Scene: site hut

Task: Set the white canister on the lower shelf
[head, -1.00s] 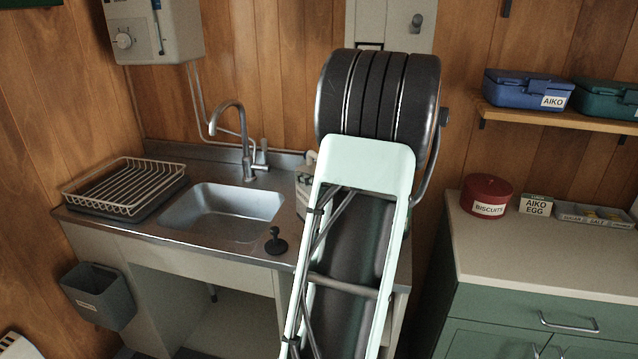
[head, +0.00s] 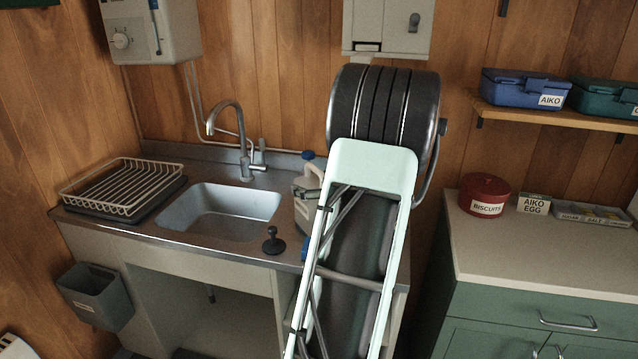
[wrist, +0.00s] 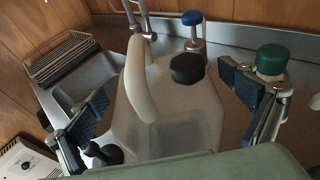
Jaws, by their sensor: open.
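The white canister (wrist: 190,100), with a black cap and a pale loop handle, stands on the sink counter and fills the middle of the wrist view. My gripper (wrist: 168,102) is open, with one blue-padded finger on each side of the canister. I cannot tell whether either pad touches it. In the head view only a pale strip of the canister (head: 301,213) shows left of my arm, which hides the rest. An open space (head: 235,325) lies under the sink counter; I cannot tell whether it holds the lower shelf.
A blue-capped container (wrist: 192,30) and a green-capped one (wrist: 270,62) stand close behind and right of the canister. A black plunger-like stopper (head: 274,241) is at the counter's front edge. The sink (head: 222,210) and dish rack (head: 125,185) lie left. A wall shelf (head: 560,118) holds lunch boxes.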

